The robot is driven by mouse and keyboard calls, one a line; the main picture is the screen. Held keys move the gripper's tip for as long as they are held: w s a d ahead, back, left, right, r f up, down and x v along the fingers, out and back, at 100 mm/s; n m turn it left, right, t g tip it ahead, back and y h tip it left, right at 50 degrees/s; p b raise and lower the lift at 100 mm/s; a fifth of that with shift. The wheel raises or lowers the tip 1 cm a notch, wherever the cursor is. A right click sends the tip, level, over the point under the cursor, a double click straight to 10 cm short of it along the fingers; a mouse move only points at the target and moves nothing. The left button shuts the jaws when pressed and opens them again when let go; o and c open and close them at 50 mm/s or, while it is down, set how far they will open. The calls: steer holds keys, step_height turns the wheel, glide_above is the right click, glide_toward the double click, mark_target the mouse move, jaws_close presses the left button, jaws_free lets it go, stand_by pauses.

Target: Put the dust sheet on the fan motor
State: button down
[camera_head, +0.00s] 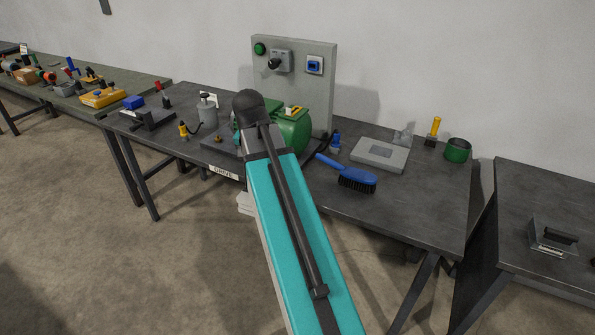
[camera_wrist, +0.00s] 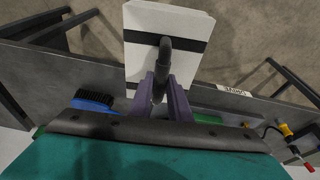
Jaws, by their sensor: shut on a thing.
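A white, flat, folded-looking bundle with a dark band (camera_wrist: 145,70), which looks like the dust sheet, fills the upper middle of the wrist view. My gripper (camera_wrist: 163,92) has its purple fingers shut on the dark handle on this bundle. In the head view only a pale edge of the bundle (camera_head: 244,203) shows, beyond the table's front edge; my arm hides the gripper there. A green round machine (camera_head: 293,131), which looks like the fan motor, stands on the table behind my arm, partly hidden. A green piece of it shows in the wrist view (camera_wrist: 208,118).
A grey upright panel (camera_head: 318,92) stands behind the green machine. A blue brush (camera_head: 357,180), a grey box (camera_head: 380,154) and a green cup (camera_head: 458,150) are to its right. A grey canister (camera_head: 207,110) is to its left. The dark table's front right (camera_head: 430,215) is clear.

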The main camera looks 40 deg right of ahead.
steer(key=w+a+n+y, duration=0.1)
steer(key=a+n, duration=0.3)
steer(key=a, duration=0.4)
steer(key=w+a+r+n+t+y, duration=0.1)
steer(key=w+a+n, duration=0.3)
steer(key=a, duration=0.5)
steer(key=w+a+r+n, duration=0.1)
steer(key=w+a+n, duration=0.2)
steer(key=a, duration=0.6)
steer(key=shift+r+n+t+y, duration=0.25)
steer(key=shift+n+t+y, duration=0.15)
steer(key=shift+n, duration=0.4)
steer(key=shift+s, duration=0.2)
